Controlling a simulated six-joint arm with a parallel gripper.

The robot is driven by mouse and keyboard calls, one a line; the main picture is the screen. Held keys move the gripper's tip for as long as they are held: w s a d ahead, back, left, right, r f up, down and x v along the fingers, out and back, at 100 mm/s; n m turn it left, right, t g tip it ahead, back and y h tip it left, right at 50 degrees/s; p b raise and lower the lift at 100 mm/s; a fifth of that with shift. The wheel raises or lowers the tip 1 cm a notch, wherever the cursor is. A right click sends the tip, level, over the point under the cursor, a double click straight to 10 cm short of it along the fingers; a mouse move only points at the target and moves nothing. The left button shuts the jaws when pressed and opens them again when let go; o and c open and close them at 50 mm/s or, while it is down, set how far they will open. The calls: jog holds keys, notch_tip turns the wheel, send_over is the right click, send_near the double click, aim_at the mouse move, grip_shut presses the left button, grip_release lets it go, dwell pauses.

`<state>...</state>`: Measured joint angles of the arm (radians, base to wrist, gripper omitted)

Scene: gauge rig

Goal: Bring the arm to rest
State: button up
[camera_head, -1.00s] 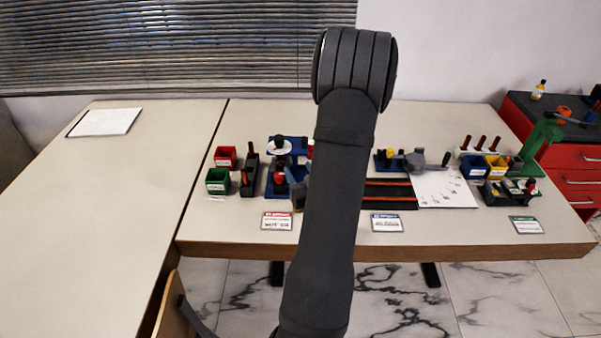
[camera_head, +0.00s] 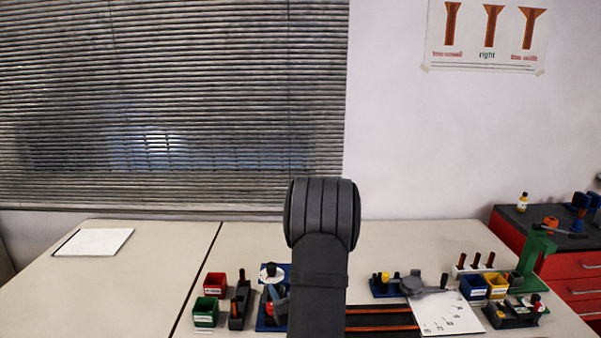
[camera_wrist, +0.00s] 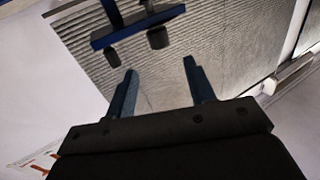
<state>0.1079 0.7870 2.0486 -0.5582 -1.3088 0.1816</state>
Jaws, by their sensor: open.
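My gripper (camera_wrist: 160,88) shows in the wrist view with its two blue-grey fingers apart and nothing between them. Beyond the fingers the wrist view shows the window blind and the pale wall, tilted. In the head view my dark arm stands upright in front of the middle of the table (camera_head: 160,250). The gripper itself cannot be made out in the head view. My arm hides part of the blue fixture (camera_head: 283,274) and of the table behind it.
Left of my arm stand a red bin (camera_head: 215,284) and a green bin (camera_head: 206,312). To the right are a white sheet (camera_head: 440,314), a blue bin (camera_head: 473,287), a yellow bin (camera_head: 497,285) and a green stand (camera_head: 538,250). The table's left part is clear except for a pad (camera_head: 93,242).

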aim_at(274, 269)
jog(key=x, duration=1.1)
jog(key=shift+s+d, duration=0.1)
jog(key=v, duration=1.7)
jog(key=x, duration=1.7)
jog(key=shift+w, duration=0.2)
jog(key=shift+n+y, duration=0.3)
jog(key=shift+s+n+g+y, duration=0.1)
jog(key=shift+n+g+y, duration=0.4)
jog(key=shift+g+y, duration=0.15)
jog(key=v, duration=1.7)
jog(key=w+a+n+g, duration=0.3)
jog(key=w+a+n, duration=0.3)
jog(key=a+n, duration=0.2)
jog(key=shift+w+a+f+n, duration=0.2)
jog(key=shift+a+n, duration=0.2)
jog(key=shift+a, duration=0.65)
